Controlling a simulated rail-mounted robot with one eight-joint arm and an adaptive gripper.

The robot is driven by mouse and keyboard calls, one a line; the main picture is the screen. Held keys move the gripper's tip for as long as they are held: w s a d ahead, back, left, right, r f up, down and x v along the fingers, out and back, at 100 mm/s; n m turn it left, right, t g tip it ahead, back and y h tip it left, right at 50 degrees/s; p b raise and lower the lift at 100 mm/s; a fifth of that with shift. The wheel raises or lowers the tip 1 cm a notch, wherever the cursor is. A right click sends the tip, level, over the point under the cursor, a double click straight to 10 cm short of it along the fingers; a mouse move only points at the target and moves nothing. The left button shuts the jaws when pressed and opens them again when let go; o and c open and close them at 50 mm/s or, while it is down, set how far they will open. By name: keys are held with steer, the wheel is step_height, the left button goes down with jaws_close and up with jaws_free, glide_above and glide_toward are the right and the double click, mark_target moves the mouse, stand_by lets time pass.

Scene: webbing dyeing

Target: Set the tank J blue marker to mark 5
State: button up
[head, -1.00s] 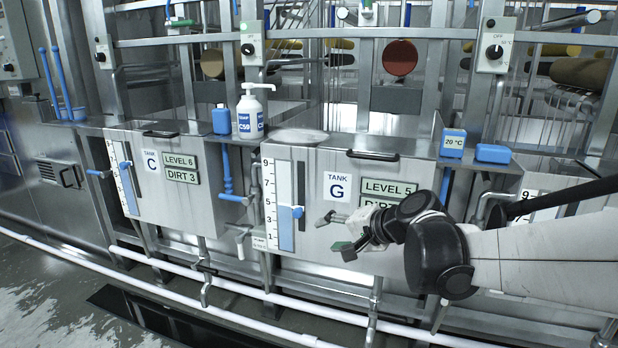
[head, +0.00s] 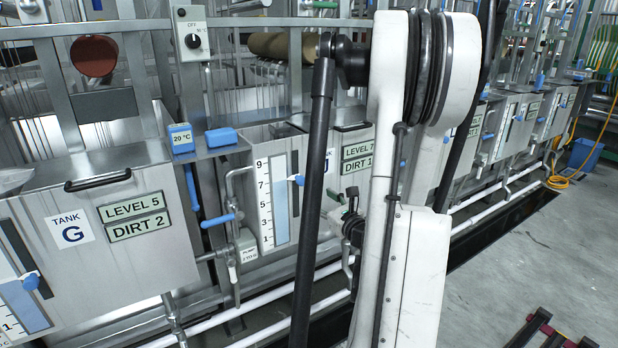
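The tank with the LEVEL 7 and DIRT 1 signs (head: 357,158) stands at the centre in the head view. Its name plate (head: 329,164) is mostly hidden by my arm, with only part of a letter, possibly J, showing. Its scale (head: 265,205) runs from 9 down to 1. The blue marker (head: 298,180) sits at the scale's right side, about level with mark 7. My gripper (head: 349,200) shows small and partly hidden behind my arm, in front of this tank and right of the marker. Its opening is unclear, and I see no contact with the marker.
Tank G (head: 150,260) stands at left with its own scale and blue marker (head: 31,282). A blue 20 °C box (head: 181,138) and a blue block (head: 221,137) sit on the ledge. White pipes run low along the front. Open floor lies at right.

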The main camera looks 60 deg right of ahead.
mark_target(303, 182)
steer(key=b+x, duration=0.2)
steer(key=x, duration=1.1)
steer(key=shift+w+d, duration=0.25)
steer(key=shift+d, duration=0.05)
jaws_close()
